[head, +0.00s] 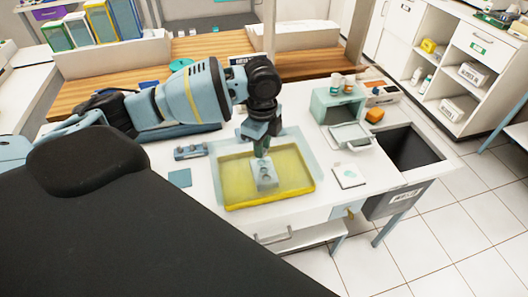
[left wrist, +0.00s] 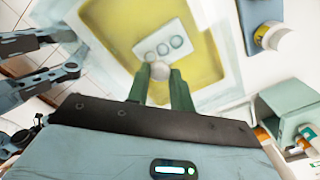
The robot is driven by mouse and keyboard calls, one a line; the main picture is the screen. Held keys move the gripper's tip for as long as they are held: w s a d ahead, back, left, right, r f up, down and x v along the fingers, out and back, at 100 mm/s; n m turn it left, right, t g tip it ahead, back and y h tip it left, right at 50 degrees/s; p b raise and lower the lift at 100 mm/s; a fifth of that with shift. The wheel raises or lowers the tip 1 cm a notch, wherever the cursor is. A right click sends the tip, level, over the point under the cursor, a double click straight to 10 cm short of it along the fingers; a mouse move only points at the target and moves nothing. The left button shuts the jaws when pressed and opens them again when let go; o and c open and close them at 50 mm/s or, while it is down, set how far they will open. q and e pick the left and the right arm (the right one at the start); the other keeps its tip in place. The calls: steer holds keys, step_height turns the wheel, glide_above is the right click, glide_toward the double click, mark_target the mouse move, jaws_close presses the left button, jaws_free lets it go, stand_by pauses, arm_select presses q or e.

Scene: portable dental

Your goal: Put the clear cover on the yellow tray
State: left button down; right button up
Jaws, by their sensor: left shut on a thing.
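The yellow tray (head: 272,202) lies on the white worktop, with a pale block with round marks (head: 265,182) in it. The tray also shows in the left wrist view (left wrist: 206,62). The clear cover (head: 300,148) is a see-through sheet over the tray, reaching past its back and side edges in the head view. My left gripper (head: 262,150) is above the tray, its green fingers (left wrist: 159,78) shut on the cover's round pale knob (left wrist: 159,70). I cannot tell how much gap is under the cover.
A pale green box (head: 336,104) with bottles on top stands behind right of the tray. A white card (head: 349,176) lies to the right, near an open dark bin (head: 412,148). A small blue rack (head: 190,152) and a blue square (head: 180,178) lie to the left.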

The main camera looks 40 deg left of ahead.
arm_select(q)
steer(key=shift+w+f, duration=0.2)
steer(key=shift+w, duration=0.15)
steer(key=shift+f, duration=1.6)
steer(key=shift+f, duration=0.2)
steer(key=c, duration=1.2)
jaws_free()
steer(key=shift+c, duration=0.2)
